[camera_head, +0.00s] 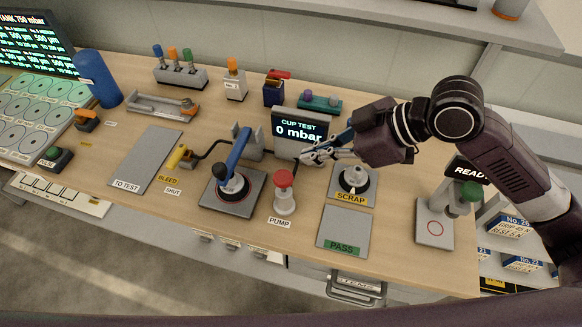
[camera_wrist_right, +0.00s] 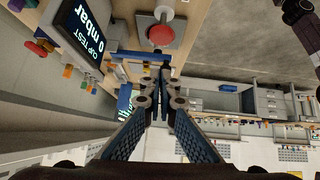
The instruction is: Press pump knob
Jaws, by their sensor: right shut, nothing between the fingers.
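The pump knob (camera_head: 284,179) is a red round cap on a white post, standing upright behind the PUMP label (camera_head: 279,222) near the table's front. In the right wrist view the red knob (camera_wrist_right: 161,35) shows ahead of the fingertips, towards the top. My right gripper (camera_head: 308,158) is shut and empty. In the head view its fingertips are above and slightly right of the knob, apart from it, in front of the display. The closed fingers (camera_wrist_right: 160,76) also show in the right wrist view. My left gripper is not in view.
The CUP TEST display (camera_head: 300,126) reads 0 mbar. A blue-handled device (camera_head: 236,165) stands left of the knob. The SCRAP plate (camera_head: 352,198) with a cup on it and the PASS plate (camera_head: 343,226) lie to the right. A yellow bleed valve (camera_head: 177,156) is further left.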

